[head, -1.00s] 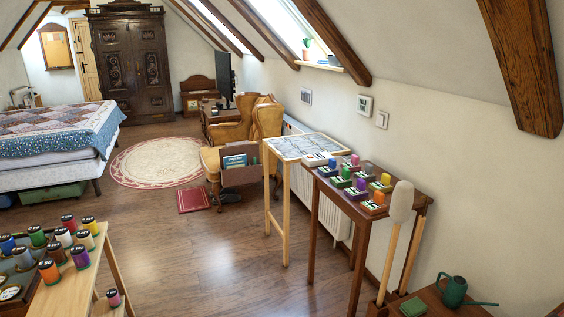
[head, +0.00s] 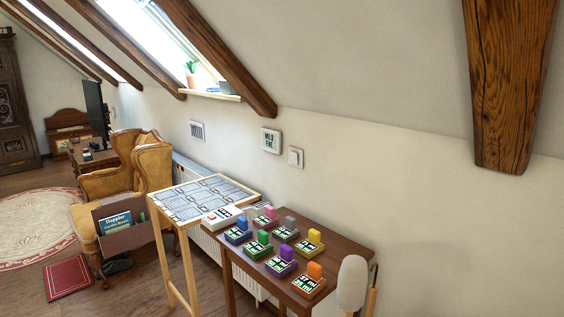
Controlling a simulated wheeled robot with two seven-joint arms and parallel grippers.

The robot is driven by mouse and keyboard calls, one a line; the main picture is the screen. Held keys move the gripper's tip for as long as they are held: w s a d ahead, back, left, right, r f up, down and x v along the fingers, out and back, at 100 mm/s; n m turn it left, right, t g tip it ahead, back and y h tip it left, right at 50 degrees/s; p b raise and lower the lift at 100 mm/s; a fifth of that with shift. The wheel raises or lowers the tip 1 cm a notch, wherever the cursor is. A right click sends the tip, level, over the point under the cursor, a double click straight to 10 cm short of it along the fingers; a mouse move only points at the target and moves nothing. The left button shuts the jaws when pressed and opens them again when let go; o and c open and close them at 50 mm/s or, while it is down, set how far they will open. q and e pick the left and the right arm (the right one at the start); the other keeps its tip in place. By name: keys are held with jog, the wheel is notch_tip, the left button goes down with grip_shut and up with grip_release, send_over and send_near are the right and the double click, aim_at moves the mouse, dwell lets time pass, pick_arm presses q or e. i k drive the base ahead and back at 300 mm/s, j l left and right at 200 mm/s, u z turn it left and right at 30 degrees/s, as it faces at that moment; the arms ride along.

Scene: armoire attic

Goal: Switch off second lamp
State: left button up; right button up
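No lamp that I can make out shows in the head view now. A small white wall switch (head: 295,157) sits on the wall above the brown table. To its left is a white framed panel (head: 270,141) with dark lettering. I cannot tell whether either one belongs to a lamp. Neither of my grippers is in view.
A brown table (head: 340,242) holds several colored blocks on labeled bases. A lighter table (head: 170,213) with a gridded top adjoins it. A pale rounded head on a stick (head: 352,283) stands at the right end. Armchair (head: 152,165), red mat (head: 67,278) and rug (head: 30,222) lie left.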

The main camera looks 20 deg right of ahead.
aim_at(294, 159)
jog(key=i+z, duration=0.1)
jog(key=z, duration=0.5)
jog(key=i+j, duration=0.15)
jog(key=j, duration=0.25)
jog(key=i+j, duration=0.2)
jog(key=j, duration=0.15)
jog(key=i+j, duration=0.15)
jog(key=j, duration=0.25)
jog(key=i+j, duration=0.2)
jog(key=j, duration=0.2)
jog(key=i+j, duration=0.15)
jog(key=j, duration=0.25)
jog(key=i+j+u, duration=0.1)
jog(key=j, duration=0.25)
jog(key=i+j, duration=0.25)
jog(key=j, duration=0.15)
jog(key=i+j, duration=0.2)
jog(key=j, duration=0.15)
